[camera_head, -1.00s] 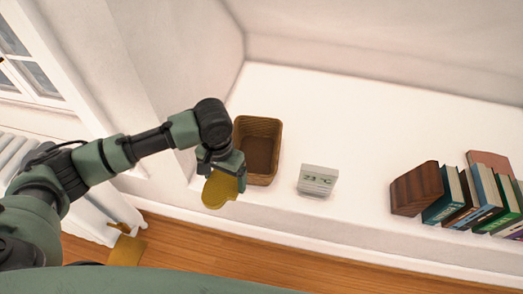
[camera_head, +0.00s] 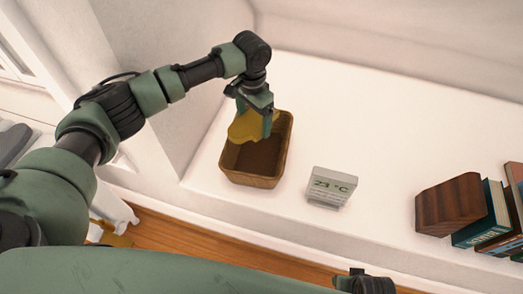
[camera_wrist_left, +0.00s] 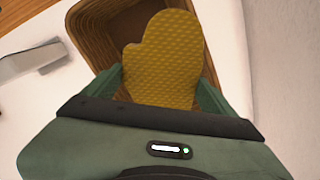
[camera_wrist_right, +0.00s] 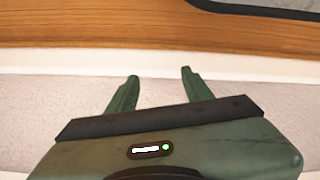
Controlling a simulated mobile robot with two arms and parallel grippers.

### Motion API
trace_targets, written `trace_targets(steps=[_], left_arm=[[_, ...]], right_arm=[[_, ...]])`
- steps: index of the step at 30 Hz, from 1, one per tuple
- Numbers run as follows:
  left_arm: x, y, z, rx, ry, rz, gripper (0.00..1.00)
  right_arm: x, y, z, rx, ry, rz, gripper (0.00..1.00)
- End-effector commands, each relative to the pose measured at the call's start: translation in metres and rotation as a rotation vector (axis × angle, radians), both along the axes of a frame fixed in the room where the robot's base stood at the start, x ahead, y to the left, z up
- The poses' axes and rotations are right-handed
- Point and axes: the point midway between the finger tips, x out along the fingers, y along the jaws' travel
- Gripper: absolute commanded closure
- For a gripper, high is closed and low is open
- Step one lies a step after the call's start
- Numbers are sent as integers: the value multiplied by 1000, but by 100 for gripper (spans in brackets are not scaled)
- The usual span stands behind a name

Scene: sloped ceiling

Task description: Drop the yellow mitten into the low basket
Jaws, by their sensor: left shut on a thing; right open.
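The yellow mitten (camera_head: 245,127) hangs from my left gripper (camera_head: 256,108), which is shut on it. In the head view the mitten is over the left and back part of the low brown basket (camera_head: 252,181). In the left wrist view the quilted mitten (camera_wrist_left: 165,60) lies between the fingers, with the basket (camera_wrist_left: 95,35) behind it. The mitten hides part of the basket's inside; the part that shows looks empty. My right gripper (camera_wrist_right: 157,75) is open and empty in the right wrist view, above a pale surface near a wooden strip.
The basket stands on a white ledge. A small digital thermometer (camera_head: 331,188) stands to its right. A wooden bookend (camera_head: 450,204) and several books (camera_head: 485,225) are at the far right. The ledge between thermometer and bookend is free. Another yellow item (camera_head: 115,236) lies low at the left.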

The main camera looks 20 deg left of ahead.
Motion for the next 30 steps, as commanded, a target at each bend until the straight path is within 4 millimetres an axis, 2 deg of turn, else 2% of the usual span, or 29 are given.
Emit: trace_targets(steps=[15, 30], left_arm=[[0, 0, -18, 0, -2, 1, 53], [0, 0, -33, 1, -1, 0, 53]], right_arm=[[12, 0, 75, 3, -44, -7, 49], [-2, -3, 150, 4, -84, -13, 49]])
